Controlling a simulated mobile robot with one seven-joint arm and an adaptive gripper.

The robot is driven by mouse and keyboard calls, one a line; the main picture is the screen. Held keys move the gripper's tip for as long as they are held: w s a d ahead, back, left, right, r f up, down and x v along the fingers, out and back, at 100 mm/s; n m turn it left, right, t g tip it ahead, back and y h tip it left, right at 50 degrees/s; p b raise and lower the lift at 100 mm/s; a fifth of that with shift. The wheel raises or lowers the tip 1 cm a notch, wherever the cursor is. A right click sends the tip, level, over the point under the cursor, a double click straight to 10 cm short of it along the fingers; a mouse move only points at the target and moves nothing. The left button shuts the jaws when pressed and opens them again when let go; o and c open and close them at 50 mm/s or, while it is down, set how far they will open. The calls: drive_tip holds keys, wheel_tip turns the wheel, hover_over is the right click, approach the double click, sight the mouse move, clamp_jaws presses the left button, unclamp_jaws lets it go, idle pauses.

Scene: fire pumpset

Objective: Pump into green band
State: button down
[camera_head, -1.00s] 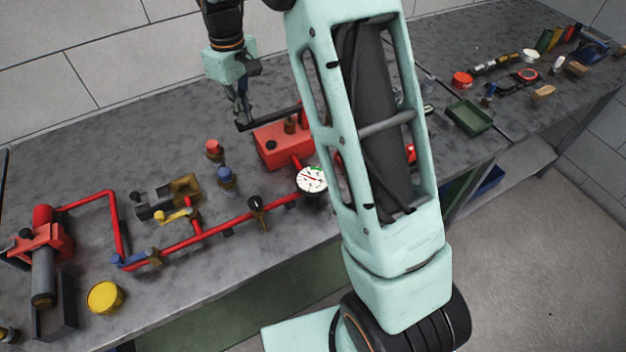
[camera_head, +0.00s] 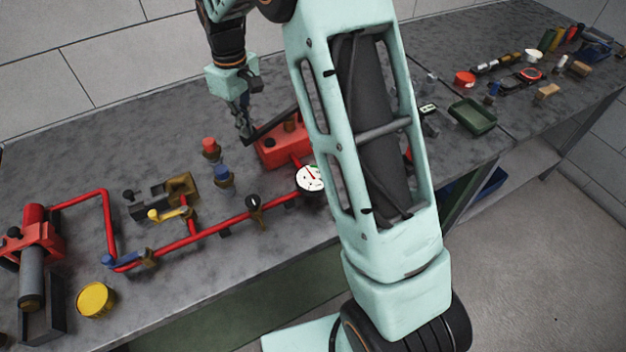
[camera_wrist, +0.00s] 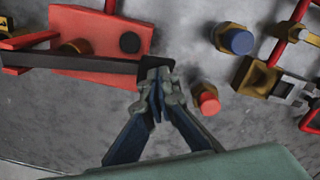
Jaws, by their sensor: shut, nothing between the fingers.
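The red pump box (camera_head: 275,152) stands on the bench, partly behind my arm. Its dark lever (camera_head: 270,124) slopes down to the left toward my gripper. My gripper (camera_head: 243,132) is shut at the lever's free end, with nothing between its fingers. In the wrist view the shut fingertips (camera_wrist: 158,76) overlap the end of the lever (camera_wrist: 85,63), above the red pump box (camera_wrist: 105,35); I cannot tell whether they touch it. The round white gauge (camera_head: 310,178) sits right of the red pipe, with a red needle and a small green band near its upper edge; the exact reading is too small to tell.
A red-capped fitting (camera_head: 210,147) and a blue-capped fitting (camera_head: 223,175) stand close left of the pump. The red pipe (camera_head: 190,240) carries a black-handled valve (camera_head: 254,205) and a yellow-handled valve (camera_head: 165,214). A green tray (camera_head: 473,115) lies at the right.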

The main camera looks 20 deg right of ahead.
drive_tip(key=shift+r+p, duration=2.05)
drive_tip(key=shift+r, duration=0.75)
drive_tip(key=shift+f, duration=0.1)
drive_tip(key=shift+f+b, duration=1.7)
drive_tip(key=shift+f, duration=0.95)
drive_tip(key=shift+r+p, duration=1.95)
drive_tip(key=shift+r, duration=0.8)
wheel_tip(320, 180, up, 6)
drive_tip(key=p, duration=0.4)
